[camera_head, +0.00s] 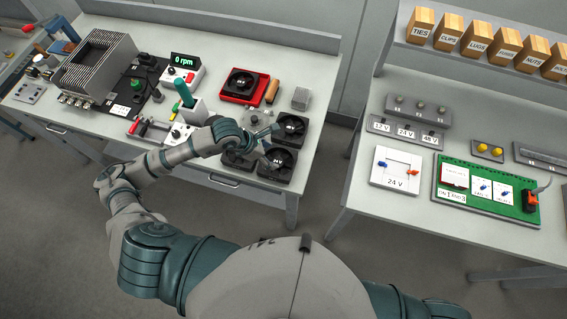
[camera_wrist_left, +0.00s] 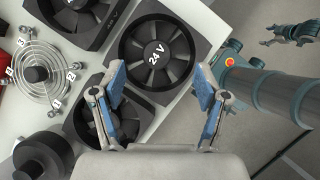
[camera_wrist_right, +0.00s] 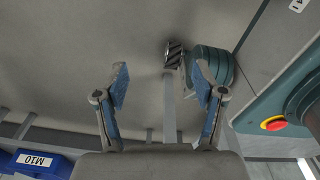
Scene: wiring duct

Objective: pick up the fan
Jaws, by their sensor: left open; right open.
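Several square black fans sit at the front right corner of the left bench. In the head view one fan (camera_head: 291,128) is at the back, one (camera_head: 277,166) at the front corner, and one (camera_head: 238,160) lies partly behind my left arm. My left gripper (camera_head: 268,146) is open and empty above them. In the left wrist view, a fan marked 24 V (camera_wrist_left: 157,52) lies ahead, between and beyond the fingertips (camera_wrist_left: 158,90). Another fan (camera_wrist_left: 98,122) is partly hidden by the left finger. My right gripper (camera_wrist_right: 163,85) is open and empty, away from the fans.
A round wire guard (camera_wrist_left: 40,74) lies left of the fans. A teal-handled tool (camera_head: 184,93) stands left of my left gripper. The right bench holds a green board (camera_head: 482,190); a gap separates the benches.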

